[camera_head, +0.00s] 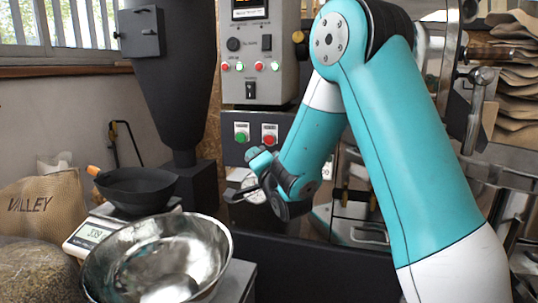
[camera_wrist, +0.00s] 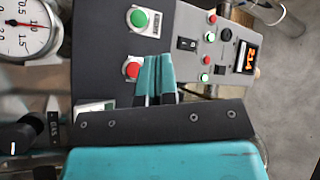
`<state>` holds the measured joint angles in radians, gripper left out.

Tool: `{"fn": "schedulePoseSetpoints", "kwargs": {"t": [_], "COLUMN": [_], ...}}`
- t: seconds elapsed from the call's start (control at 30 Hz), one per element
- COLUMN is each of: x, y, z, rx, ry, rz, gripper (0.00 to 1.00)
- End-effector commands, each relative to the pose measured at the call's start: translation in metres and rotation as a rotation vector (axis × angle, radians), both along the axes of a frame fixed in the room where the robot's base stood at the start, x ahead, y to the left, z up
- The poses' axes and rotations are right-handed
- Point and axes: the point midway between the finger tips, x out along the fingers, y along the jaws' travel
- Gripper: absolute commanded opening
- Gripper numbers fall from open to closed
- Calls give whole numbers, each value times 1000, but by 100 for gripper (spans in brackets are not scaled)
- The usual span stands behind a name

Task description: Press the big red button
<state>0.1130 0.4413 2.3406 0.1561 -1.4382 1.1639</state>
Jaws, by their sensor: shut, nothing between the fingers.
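The big red button (camera_head: 269,139) sits on a dark panel in the head view, to the right of a green button (camera_head: 241,137). In the wrist view the red button (camera_wrist: 132,69) shows with its pale surround, just left of my fingertips. My gripper (camera_head: 262,160) is below the panel buttons in the head view, its far end partly hidden by the wrist. In the wrist view my gripper (camera_wrist: 158,60) has its two teal fingers together, with nothing between them. The fingertips look beside the red button; contact cannot be told.
A grey control box (camera_head: 258,52) with a display and small red and green buttons is above the panel. A white dial (camera_wrist: 25,28) is near the gripper. A steel bowl (camera_head: 212,237), scale (camera_head: 88,234) and dark pan (camera_head: 140,190) stand at lower left.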

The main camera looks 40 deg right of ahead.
Motion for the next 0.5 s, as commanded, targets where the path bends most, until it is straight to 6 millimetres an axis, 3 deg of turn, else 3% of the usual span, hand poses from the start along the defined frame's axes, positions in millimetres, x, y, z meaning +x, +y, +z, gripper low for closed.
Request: {"fn": "schedulePoseSetpoints", "kwargs": {"t": [0.5], "x": [6], "y": [-7], "z": [8], "rx": [-1], "ry": [2], "rz": [-4], "gripper": [0]}}
